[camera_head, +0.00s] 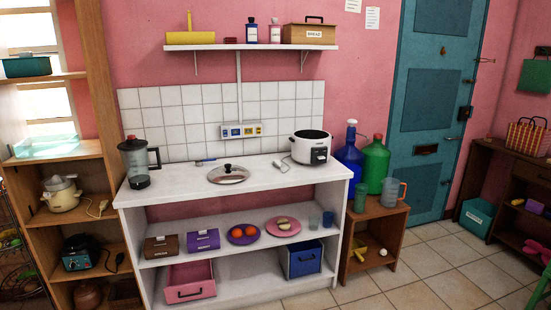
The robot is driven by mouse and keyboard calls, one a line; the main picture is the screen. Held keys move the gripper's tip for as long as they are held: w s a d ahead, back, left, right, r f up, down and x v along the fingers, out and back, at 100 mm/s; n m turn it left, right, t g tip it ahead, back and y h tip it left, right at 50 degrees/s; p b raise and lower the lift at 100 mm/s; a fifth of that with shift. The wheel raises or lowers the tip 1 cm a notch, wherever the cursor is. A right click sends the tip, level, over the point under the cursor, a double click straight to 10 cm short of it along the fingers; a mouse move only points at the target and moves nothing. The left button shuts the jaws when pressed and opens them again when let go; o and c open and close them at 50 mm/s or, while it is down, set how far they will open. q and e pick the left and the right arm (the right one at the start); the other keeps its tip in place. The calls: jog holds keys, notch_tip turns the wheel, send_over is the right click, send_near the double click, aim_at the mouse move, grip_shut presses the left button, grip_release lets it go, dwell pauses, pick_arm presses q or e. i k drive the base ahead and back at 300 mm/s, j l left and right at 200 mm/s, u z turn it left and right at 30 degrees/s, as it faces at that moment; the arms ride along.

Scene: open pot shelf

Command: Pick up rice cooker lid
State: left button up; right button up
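The rice cooker lid (228,174) is a round glass lid with a metal rim and a dark knob on top. It lies flat, knob up, on the white counter (180,190), left of the rice cooker. The white rice cooker (311,148) stands at the counter's right end with its top open and a dark panel on its front. A cord end lies on the counter between the two. Neither of my grippers shows in the head view.
A blender jug (138,163) stands at the counter's left end. A wall shelf (250,47) hangs above. The counter in front of the lid is clear. Tiled floor (420,285) is open at the lower right.

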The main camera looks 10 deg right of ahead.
aim_at(228, 173)
jog(key=i+j+z, duration=0.4)
jog(key=i+j, duration=0.6)
jog(key=i, duration=0.15)
